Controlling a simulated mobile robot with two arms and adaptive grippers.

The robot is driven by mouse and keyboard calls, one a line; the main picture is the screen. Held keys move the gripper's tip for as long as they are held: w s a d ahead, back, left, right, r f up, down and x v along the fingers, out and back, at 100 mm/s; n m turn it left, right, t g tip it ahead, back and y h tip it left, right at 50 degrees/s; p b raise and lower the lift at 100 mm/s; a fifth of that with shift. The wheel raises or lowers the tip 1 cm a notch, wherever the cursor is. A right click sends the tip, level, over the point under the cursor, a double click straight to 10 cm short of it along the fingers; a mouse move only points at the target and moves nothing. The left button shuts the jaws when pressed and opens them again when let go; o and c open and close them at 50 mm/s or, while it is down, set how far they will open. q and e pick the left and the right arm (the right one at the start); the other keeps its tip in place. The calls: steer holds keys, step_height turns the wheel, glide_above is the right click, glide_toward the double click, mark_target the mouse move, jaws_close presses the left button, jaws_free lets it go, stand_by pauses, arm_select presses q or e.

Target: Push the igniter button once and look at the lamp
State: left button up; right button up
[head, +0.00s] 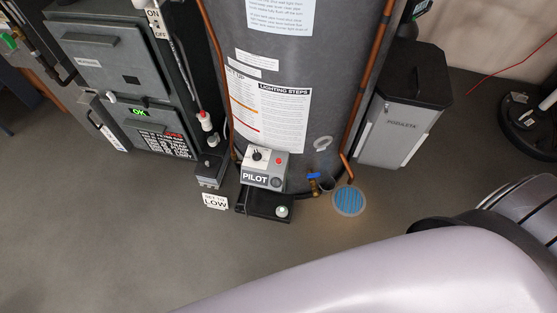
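A grey control box (263,168) labelled PILOT sits low on the front of the water heater (275,60). Its top has a dark knob (257,155) on a white dial and a small red button (278,161). Below it, a black ledge (256,205) carries a small round pale-green and white piece (282,211). I cannot tell whether that piece is the lamp or whether it is lit. Which button is the igniter is not readable. Neither of my grippers shows in the head view.
A dark furnace cabinet (98,60) with a green OK display (139,112) stands left. A SET TO LOW sign (215,201) is beside the ledge. A blue-handled valve (314,176), a floor drain (349,200) and a grey bin (396,122) are right. Floor in front is clear.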

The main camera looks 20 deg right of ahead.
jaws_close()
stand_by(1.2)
